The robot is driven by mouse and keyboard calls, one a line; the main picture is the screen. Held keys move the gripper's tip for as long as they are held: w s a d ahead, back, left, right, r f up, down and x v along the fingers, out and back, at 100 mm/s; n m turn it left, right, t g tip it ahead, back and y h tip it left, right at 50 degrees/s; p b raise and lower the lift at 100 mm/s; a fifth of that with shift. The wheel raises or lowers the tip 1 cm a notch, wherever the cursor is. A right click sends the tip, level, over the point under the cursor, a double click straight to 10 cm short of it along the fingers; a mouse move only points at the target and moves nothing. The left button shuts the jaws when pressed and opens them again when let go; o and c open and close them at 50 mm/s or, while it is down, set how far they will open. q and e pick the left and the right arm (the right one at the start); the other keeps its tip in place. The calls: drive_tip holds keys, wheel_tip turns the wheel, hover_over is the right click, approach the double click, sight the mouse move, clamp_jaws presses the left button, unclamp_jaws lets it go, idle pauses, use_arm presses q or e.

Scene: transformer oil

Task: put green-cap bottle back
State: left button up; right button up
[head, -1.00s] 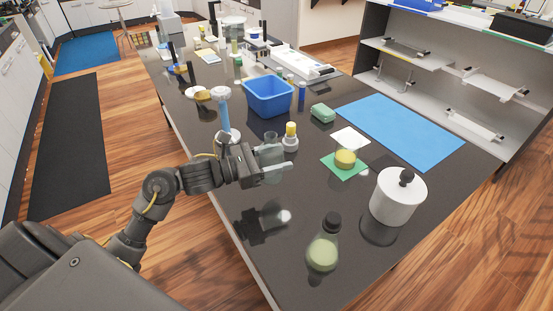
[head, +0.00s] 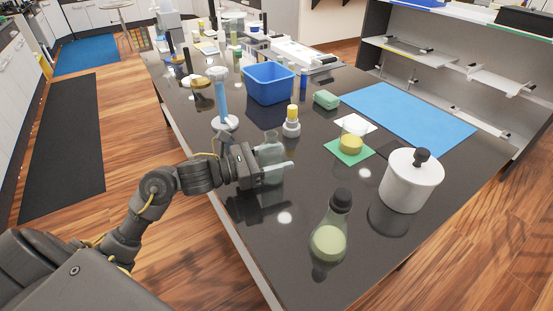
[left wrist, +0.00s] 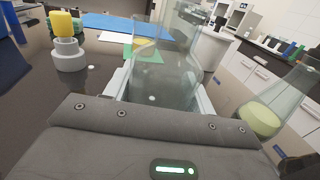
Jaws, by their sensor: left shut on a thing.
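My left gripper (head: 274,170) is shut on a clear glass vessel (head: 268,155), held near the table's left edge. In the left wrist view the vessel (left wrist: 160,75) stands between the two fingers and looks empty. No green cap shows on it; I cannot tell whether its base touches the table. I cannot clearly pick out a green-cap bottle among the small bottles at the far end (head: 237,52). My right gripper is not in view.
A flask with a black cap and yellow-green liquid (head: 329,241) stands nearest. A white lidded pot (head: 410,184), a beaker of yellow liquid (head: 351,145), a yellow-topped item (head: 292,116), a blue stand (head: 221,100) and a blue bin (head: 268,85) surround the gripper. The blue mat (head: 415,118) is bare.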

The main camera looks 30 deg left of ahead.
use_arm(q)
drive_tip(key=shift+f, duration=0.1)
idle(0.3)
drive_tip(key=shift+f, duration=0.1)
drive_tip(key=shift+a+f+b, duration=0.15)
drive_tip(key=shift+b, duration=0.25)
drive_tip(key=shift+s+a+f+b, duration=0.1)
drive_tip(key=shift+a+f+b, duration=0.05)
drive_tip(key=shift+f+b, duration=0.15)
